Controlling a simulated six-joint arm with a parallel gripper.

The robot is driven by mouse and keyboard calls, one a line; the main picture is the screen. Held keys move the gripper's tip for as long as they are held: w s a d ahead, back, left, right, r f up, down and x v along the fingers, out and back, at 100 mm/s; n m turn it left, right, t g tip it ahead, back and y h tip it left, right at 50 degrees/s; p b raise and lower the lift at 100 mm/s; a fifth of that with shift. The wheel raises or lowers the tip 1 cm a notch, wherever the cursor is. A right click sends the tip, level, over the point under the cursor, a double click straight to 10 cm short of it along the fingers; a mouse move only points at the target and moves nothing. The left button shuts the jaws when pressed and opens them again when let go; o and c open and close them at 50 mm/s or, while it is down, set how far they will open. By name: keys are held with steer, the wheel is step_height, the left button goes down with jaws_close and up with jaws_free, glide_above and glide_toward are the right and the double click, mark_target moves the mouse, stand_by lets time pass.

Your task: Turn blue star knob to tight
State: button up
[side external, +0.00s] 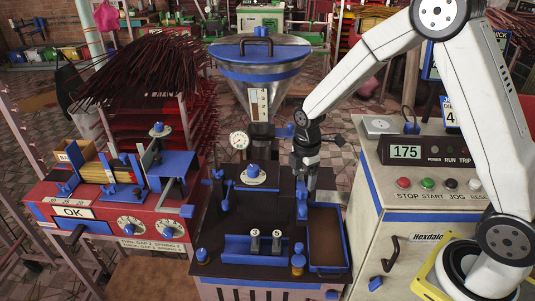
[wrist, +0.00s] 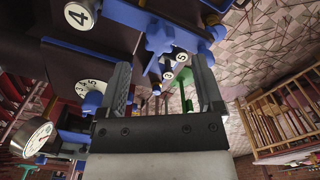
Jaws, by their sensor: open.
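In the wrist view a blue star knob (wrist: 163,38) with pointed lobes shows just past my fingertips, roughly in line with the gap between them. My gripper (wrist: 162,66) is open, one finger on each side of the gap, with nothing clamped. Contact with the knob cannot be made out. In the side view my gripper (side external: 309,187) points down at the right edge of the dark machine top (side external: 255,212). A blue part (side external: 302,209) is just below it there; its star shape is too small to make out. No tightness marking on the knob is readable.
A hopper (side external: 262,60) and pressure gauge (side external: 239,140) stand behind the gripper. A blue-rimmed tray (side external: 329,268) is at front right, beside a blue holder (side external: 240,250) with numbered pieces 3 and 5. The control cabinet (side external: 425,170) reads 175.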

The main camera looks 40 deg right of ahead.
mark_target(302, 189)
steer(key=shift+f, duration=2.4)
jaws_close()
